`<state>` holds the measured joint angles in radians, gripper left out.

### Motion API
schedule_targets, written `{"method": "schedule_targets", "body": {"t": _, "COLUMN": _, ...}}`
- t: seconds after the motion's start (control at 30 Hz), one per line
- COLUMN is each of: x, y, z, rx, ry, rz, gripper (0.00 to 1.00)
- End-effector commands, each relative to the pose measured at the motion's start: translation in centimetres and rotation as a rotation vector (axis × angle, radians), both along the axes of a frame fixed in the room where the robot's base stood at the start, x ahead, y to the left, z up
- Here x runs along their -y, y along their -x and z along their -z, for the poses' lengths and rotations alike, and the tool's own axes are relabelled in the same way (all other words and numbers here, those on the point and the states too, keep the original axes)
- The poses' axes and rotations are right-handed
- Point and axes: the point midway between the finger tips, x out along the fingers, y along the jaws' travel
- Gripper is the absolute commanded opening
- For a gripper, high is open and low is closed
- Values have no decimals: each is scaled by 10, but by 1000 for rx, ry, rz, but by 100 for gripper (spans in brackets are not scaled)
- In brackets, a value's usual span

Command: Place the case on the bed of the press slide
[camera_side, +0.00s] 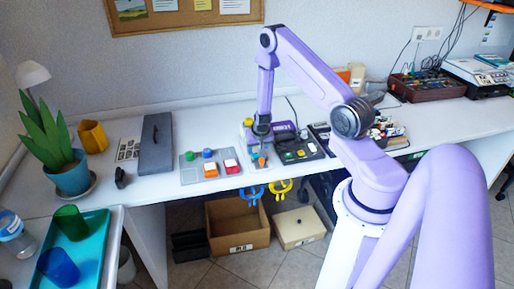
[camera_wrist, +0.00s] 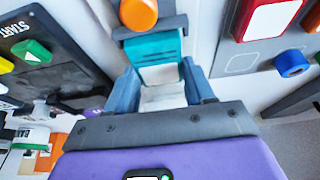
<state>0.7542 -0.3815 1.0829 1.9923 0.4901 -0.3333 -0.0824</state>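My gripper (camera_side: 262,148) points down over the table's front part, close to the purple machine (camera_side: 281,132). In the wrist view its two blue-grey fingers (camera_wrist: 160,82) stand apart. A teal piece with a pale lower face (camera_wrist: 158,48) lies between or just beyond the fingertips; it may be the case, but I cannot tell. Whether the fingers touch it is unclear. An orange knob (camera_wrist: 138,13) sits beyond it on a dark grey bar, perhaps part of the press slide. It also shows below my gripper in the side view (camera_side: 262,161). The slide's bed is not clearly visible.
A black START box (camera_wrist: 45,55) with coloured buttons lies beside the gripper. A grey panel (camera_side: 190,176) carries red, orange, green and blue parts. A long dark grey box (camera_side: 156,145) lies farther left. The table's front edge is close to my gripper.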

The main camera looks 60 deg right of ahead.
Motion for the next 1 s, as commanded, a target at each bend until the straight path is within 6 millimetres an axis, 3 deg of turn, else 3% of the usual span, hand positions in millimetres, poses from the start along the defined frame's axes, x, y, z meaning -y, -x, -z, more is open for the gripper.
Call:
{"method": "schedule_targets", "body": {"t": 0.03, "x": 0, "y": 0, "z": 0, "rx": 0, "ry": 0, "rz": 0, "gripper": 68}}
{"method": "schedule_targets", "body": {"t": 0.07, "x": 0, "y": 0, "z": 0, "rx": 0, "ry": 0, "rz": 0, "gripper": 78}}
{"method": "schedule_targets", "body": {"t": 0.47, "x": 0, "y": 0, "z": -4, "rx": 1, "ry": 0, "rz": 0, "gripper": 78}}
{"method": "schedule_targets", "body": {"t": 1.0, "x": -20, "y": 19, "z": -73, "rx": 3, "ry": 1, "rz": 0, "gripper": 78}}
